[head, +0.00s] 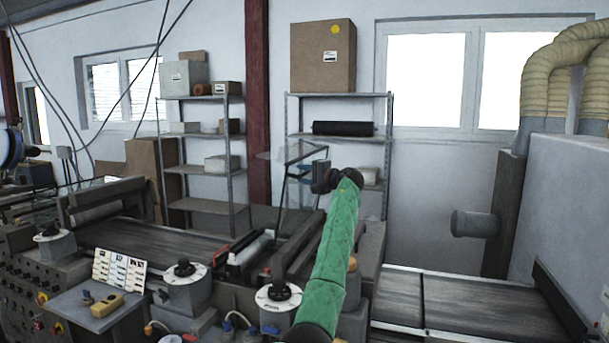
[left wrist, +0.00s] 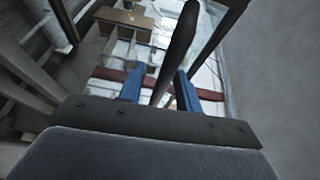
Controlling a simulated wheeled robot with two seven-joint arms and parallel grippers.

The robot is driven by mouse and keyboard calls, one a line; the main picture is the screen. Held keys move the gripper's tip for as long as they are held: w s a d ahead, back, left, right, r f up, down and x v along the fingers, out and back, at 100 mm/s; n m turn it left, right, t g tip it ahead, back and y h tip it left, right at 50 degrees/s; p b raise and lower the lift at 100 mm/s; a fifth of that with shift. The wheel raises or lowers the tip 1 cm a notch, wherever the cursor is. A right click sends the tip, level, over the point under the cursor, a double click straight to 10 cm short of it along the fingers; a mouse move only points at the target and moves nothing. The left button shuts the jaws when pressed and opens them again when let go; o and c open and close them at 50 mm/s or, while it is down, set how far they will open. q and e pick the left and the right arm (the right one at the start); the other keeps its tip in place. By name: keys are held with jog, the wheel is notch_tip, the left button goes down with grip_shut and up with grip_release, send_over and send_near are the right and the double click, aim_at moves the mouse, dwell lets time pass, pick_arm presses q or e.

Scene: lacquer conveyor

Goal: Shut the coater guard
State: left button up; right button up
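The coater guard (head: 283,151) is a clear panel in a dark frame. It stands raised and tilted above the coater, in the middle of the head view. My left arm, in a green sleeve, reaches up to it. My left gripper (head: 308,172) is at the guard's frame. In the left wrist view its blue fingers (left wrist: 160,85) stand apart, with a dark bar (left wrist: 178,50) between them. A gap shows between the bar and the left finger; contact with the other finger is unclear. My right gripper is out of view.
Dial units (head: 278,296) and a label card (head: 119,271) stand along the front. A dark conveyor belt (head: 490,306) runs off to the right. Shelves (head: 207,205) with boxes stand behind, near a red column (head: 257,100). Hoses and a grey cabinet (head: 570,200) are at the right.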

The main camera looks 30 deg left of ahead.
pick_arm(q)
jog(key=shift+d+r, duration=0.1)
grip_shut()
